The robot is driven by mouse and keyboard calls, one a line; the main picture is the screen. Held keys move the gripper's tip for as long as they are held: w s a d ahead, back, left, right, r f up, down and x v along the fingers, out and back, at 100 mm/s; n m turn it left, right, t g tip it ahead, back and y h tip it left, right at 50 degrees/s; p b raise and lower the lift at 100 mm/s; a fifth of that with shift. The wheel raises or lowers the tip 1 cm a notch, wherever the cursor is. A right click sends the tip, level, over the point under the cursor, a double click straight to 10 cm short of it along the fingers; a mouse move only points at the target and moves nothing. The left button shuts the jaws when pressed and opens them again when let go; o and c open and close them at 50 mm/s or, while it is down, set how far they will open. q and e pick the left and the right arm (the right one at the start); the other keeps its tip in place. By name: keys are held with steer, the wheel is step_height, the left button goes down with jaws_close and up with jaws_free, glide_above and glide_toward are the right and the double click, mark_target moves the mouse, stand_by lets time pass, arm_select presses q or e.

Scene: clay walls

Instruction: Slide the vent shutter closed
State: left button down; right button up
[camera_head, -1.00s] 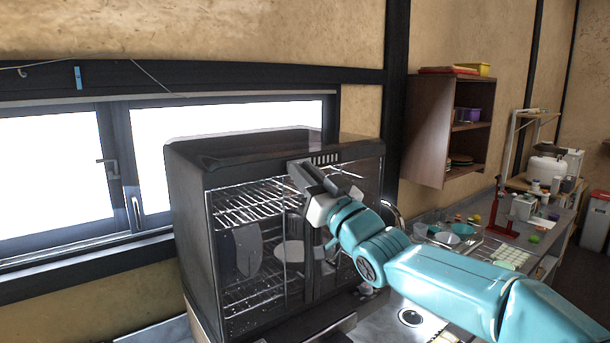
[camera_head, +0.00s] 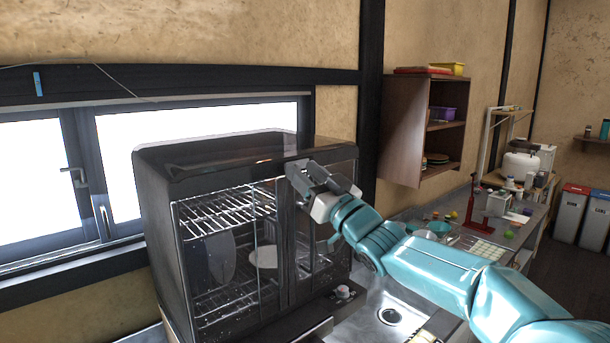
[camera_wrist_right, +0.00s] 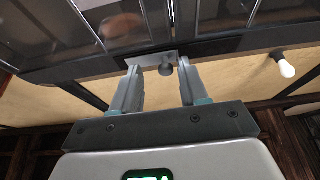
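The vent shutter (camera_wrist_right: 147,61) is a small grey metal plate with a round knob (camera_wrist_right: 166,70), on the top front edge of the dark glass-fronted cabinet (camera_head: 222,166). My right gripper (camera_head: 301,172) is at that edge and hides most of the shutter in the head view. In the wrist view the right gripper (camera_wrist_right: 158,72) has its fingers apart, with the knob between them and closer to the right finger. I cannot tell whether that finger touches it. The vent slots cannot be made out now. My left gripper is not in view.
The cabinet holds wire racks (camera_head: 228,210) with dishes. A window (camera_head: 200,150) is behind it. To the right are a sink (camera_head: 390,316), a wall shelf (camera_head: 402,130) and a cluttered counter (camera_head: 520,237). A white bulb (camera_wrist_right: 287,70) shows in the wrist view.

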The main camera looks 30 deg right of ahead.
steer(key=shift+s+a, duration=0.15)
steer(key=b+v, duration=0.6)
steer(key=v, duration=1)
steer(key=shift+f, duration=0.15)
